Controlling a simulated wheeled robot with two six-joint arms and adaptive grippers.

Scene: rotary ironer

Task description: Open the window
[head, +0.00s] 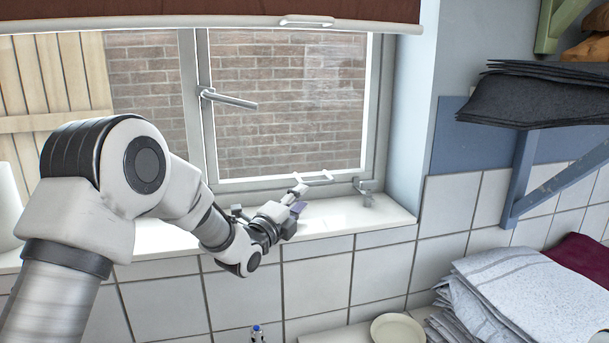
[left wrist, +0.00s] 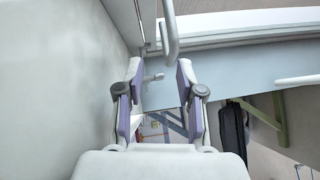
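The window (head: 290,110) has a pale frame, and its right sash appears shut in it. A grey lever handle (head: 230,100) sits on the sash's left upright and points right, nearly level. My left gripper (head: 298,198) is just below and left of that bar, above the sill. In the left wrist view my left gripper (left wrist: 160,74) is open. A curved grey bar (left wrist: 170,38) shows beyond and between its fingertips; contact is not visible. My right gripper is not in view.
A metal latch piece (head: 366,192) stands at the right end of the white sill (head: 345,214). A dark red blind (head: 200,12) hangs above. Folded towels (head: 520,290) and a plate (head: 397,329) lie lower right. A wall shelf bracket (head: 520,175) juts at right.

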